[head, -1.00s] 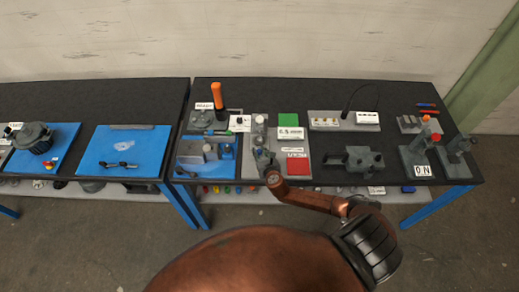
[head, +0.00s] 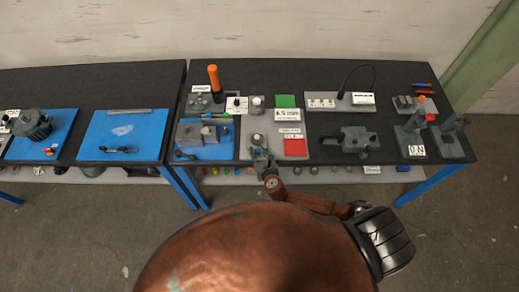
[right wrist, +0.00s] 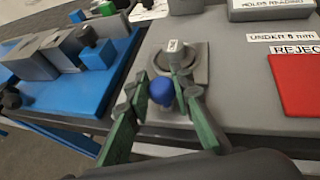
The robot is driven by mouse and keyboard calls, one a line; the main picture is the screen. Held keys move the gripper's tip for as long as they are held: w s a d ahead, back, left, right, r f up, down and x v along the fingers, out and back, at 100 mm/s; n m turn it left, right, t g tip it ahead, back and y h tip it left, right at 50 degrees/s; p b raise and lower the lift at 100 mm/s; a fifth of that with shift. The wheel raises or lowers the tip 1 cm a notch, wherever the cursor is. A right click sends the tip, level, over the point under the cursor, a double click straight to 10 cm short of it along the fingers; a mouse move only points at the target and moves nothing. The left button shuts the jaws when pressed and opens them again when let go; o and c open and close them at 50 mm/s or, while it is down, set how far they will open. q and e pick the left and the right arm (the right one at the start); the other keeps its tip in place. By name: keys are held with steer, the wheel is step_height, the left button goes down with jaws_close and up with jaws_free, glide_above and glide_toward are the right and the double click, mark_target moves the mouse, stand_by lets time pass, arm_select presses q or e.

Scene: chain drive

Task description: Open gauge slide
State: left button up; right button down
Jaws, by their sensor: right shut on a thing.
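In the head view my right gripper (head: 263,159) is at the front of the gauge panel, which has a white readout card (head: 287,114), a green patch (head: 287,101) and a red patch (head: 295,147). The fingers partly hide the slide. My left gripper is out of view.
Left of the gauge is a blue fixture (head: 222,151) with grey blocks, and behind it an orange upright handle (head: 214,77). To the right are a dark grey clamp-like device (head: 350,139) and levers by an ON sign (head: 416,151). The bench's front edge is close to the gripper.

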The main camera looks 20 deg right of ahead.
steer(key=c, duration=1.7)
jaws_free()
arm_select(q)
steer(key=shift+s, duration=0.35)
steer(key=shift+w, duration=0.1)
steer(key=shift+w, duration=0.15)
arm_select(e)
steer(key=v, duration=1.2)
steer(key=shift+f, duration=0.15)
